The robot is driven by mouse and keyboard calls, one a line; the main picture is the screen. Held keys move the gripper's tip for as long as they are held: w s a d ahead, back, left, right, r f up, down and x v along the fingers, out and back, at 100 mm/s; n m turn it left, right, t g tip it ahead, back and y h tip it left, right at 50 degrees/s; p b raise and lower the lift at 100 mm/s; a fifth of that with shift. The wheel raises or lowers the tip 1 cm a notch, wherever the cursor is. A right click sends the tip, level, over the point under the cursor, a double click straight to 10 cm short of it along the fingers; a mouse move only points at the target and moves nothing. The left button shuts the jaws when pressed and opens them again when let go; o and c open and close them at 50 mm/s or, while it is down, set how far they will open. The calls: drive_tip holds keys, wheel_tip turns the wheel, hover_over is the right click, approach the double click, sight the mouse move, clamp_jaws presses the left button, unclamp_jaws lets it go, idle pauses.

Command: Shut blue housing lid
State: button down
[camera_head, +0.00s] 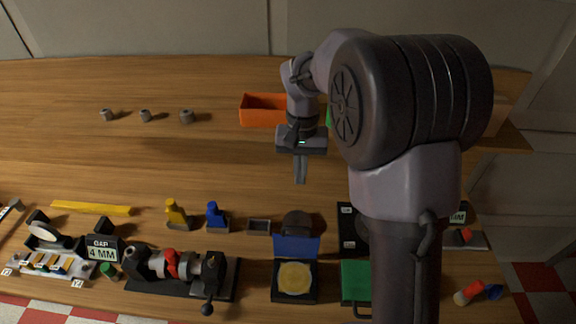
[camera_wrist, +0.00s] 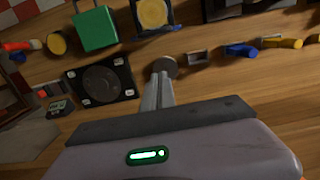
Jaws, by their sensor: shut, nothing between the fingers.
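The blue housing lid (camera_head: 297,246) stands open, raised at the back edge of a black housing (camera_head: 294,297) that holds a round yellow disc (camera_head: 295,278). In the wrist view the lid shows as a thin blue edge (camera_wrist: 158,31) below the yellow disc (camera_wrist: 153,12), near the top of the picture. My gripper (camera_head: 300,181) is shut and empty, pointing down above the table behind the lid and apart from it. Its closed fingers also show in the wrist view (camera_wrist: 160,78). My arm does not cover the lid in the head view.
A dark round-topped piece (camera_head: 297,222) stands just behind the lid. A green box (camera_head: 355,280) is right of the housing, a small grey tray (camera_head: 258,226) to the left. A clamp assembly (camera_head: 172,266) lies further left. An orange bin (camera_head: 258,110) stands behind. The mid-table is clear.

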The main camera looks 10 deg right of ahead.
drive_tip(key=s+a+f+b, duration=0.1)
drive_tip(key=s+f+b, duration=0.3)
drive_tip(key=f, duration=0.6)
drive_tip(key=shift+s+a, duration=0.15)
drive_tip(key=shift+s, duration=0.25)
